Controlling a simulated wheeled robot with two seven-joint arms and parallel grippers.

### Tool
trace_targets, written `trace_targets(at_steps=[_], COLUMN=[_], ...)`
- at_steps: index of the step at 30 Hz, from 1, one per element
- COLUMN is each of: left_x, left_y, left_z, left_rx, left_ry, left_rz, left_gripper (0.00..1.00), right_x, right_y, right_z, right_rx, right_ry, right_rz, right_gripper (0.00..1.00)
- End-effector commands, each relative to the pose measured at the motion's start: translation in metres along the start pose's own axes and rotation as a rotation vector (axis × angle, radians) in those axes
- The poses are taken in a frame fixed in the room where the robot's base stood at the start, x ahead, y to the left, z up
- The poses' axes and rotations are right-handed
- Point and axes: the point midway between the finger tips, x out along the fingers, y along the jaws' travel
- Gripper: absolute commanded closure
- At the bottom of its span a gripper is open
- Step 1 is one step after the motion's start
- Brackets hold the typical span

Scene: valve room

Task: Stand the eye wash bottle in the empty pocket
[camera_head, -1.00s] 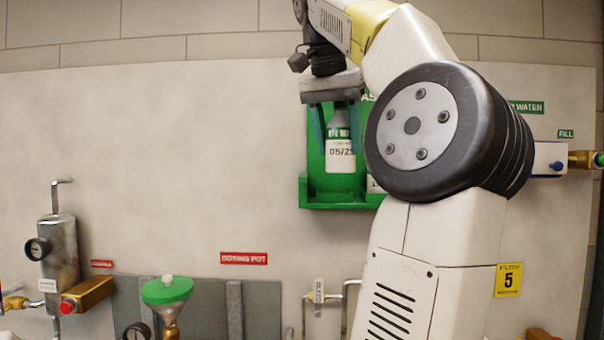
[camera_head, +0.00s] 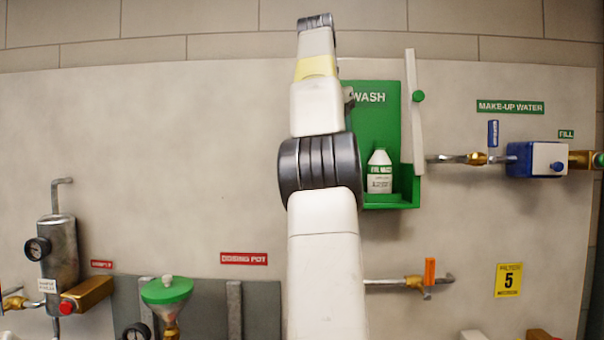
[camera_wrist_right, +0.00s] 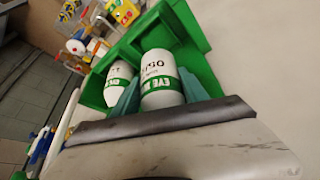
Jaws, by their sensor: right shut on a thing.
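A green eye wash station (camera_head: 375,115) hangs on the wall. One white eye wash bottle (camera_head: 380,172) with a green band stands in its right part in the head view. My own arm hides the station's left part there, along with my right gripper. In the right wrist view, my right gripper (camera_wrist_right: 160,98) has its teal fingers on both sides of a white, green-banded bottle (camera_wrist_right: 161,72), shut on it. The other bottle (camera_wrist_right: 118,84) is beside it in the green holder. Whether the held bottle rests on the pocket floor cannot be told. My left gripper is not in view.
A blue valve box (camera_head: 535,159) and brass pipework lie farther right. A dosing pot with a green funnel (camera_head: 166,290) is low left. The wall left of the station is clear.

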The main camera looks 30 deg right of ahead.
Motion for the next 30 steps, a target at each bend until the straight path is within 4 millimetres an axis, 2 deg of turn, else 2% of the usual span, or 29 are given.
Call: trace_targets(at_steps=[8, 15, 26, 30], left_x=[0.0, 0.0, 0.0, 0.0], left_y=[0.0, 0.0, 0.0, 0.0], left_z=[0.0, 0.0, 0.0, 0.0], left_rx=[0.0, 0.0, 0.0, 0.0], left_ry=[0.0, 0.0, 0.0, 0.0], left_rz=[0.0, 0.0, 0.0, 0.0], left_gripper=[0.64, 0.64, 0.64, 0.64], right_x=[0.011, 0.015, 0.034, 0.049], right_y=[0.006, -0.001, 0.0, 0.0], right_z=[0.002, 0.01, 0.017, 0.023], right_rx=[0.015, -0.006, -0.004, -0.004], right_ry=[-0.02, -0.001, -0.001, -0.002], right_rz=[-0.01, -0.002, -0.001, -0.001], right_gripper=[1.0, 1.0, 1.0, 1.0])
